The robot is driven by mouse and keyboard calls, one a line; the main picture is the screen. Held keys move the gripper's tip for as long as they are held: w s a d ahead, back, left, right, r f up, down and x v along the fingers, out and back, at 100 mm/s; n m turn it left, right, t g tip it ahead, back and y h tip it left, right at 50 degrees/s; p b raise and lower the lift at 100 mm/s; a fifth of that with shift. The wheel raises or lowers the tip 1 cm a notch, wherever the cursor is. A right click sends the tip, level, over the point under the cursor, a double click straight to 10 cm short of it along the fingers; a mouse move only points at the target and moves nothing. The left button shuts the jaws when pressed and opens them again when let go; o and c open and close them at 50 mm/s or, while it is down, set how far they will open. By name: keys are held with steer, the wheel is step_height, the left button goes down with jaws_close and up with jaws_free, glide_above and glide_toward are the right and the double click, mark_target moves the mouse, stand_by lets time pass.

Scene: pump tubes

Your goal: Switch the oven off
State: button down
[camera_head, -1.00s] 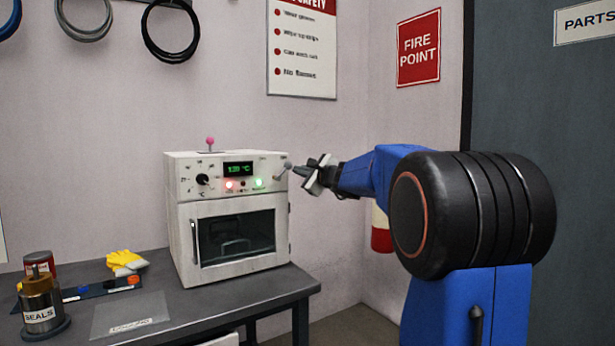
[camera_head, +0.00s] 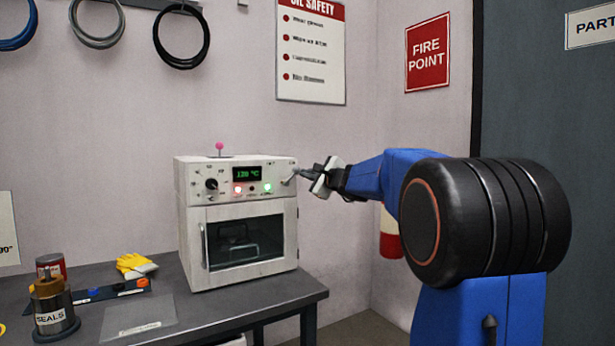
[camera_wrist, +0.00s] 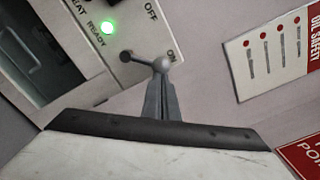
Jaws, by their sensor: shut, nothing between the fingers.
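The oven (camera_head: 188,235) is a white box on the bench, with its door closed. Its display (camera_head: 247,173) is lit and seems to read 130 °C. A red lamp (camera_head: 238,189) and a green lamp (camera_head: 267,188) are lit. A grey ball-tipped switch lever (camera_wrist: 161,64) is at the panel's right; its ball sits beside the ON label (camera_wrist: 171,54), with the OFF label (camera_wrist: 151,11) farther up the picture. My gripper (camera_head: 301,173) is shut and empty, its fingertips (camera_wrist: 160,86) at the ball. I cannot tell whether they touch it.
The bench (camera_head: 190,312) holds a seals pot (camera_head: 53,308), a red can (camera_head: 50,265), yellow gloves (camera_head: 135,265) and a clear sheet (camera_head: 138,318) left of the oven. A pink-knobbed stick (camera_head: 219,146) rises above the oven top. The wall is right of the oven.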

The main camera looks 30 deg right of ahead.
steer(key=shift+a+r+n, duration=0.1)
steer(key=shift+r+n, duration=0.05)
steer(key=shift+n, duration=0.15)
steer(key=n, duration=0.1)
steer(key=a+r+n, duration=0.1)
steer(key=n, duration=0.1)
steer(key=shift+a+r, duration=0.2)
steer(key=a+n, duration=0.2)
steer(key=n, duration=0.1)
steer(key=a+n, duration=0.2)
steer(key=n, duration=0.2)
steer(key=a+r+n, duration=0.1)
steer(key=n, duration=0.3)
steer(key=shift+s+a, duration=0.15)
steer(key=shift+a, duration=0.25)
steer(key=s+d+r, duration=0.1)
steer(key=s+d, duration=0.2)
steer(key=s, duration=0.9)
steer(key=shift+s+r, duration=0.35)
